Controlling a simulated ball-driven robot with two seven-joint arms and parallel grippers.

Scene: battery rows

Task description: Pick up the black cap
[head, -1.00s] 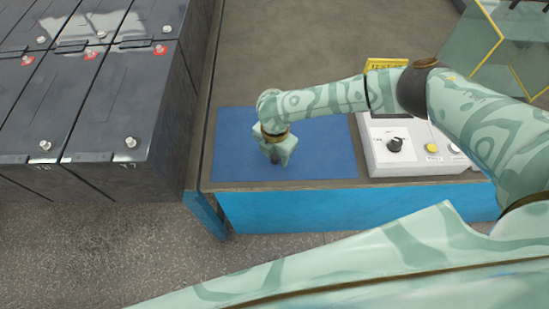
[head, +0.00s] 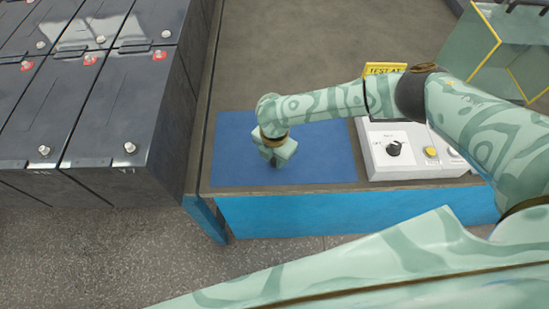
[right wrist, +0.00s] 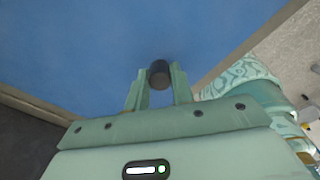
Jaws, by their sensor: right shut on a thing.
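The black cap (right wrist: 159,74) is a small dark cylinder between the fingertips of my right gripper (right wrist: 159,82) in the right wrist view. The fingers are shut on it, one on each side. In the head view my right gripper (head: 277,155) points down over the blue mat (head: 325,150), and the cap is hidden by the fingers. I cannot tell whether the cap touches the mat. My left gripper is not in view.
A white box with a black knob (head: 393,149) and a yellow button (head: 430,152) stands right of the mat. Large dark batteries (head: 120,110) stand in rows at the left. A clear yellow-edged case (head: 500,50) is at the back right. The bench behind the mat is clear.

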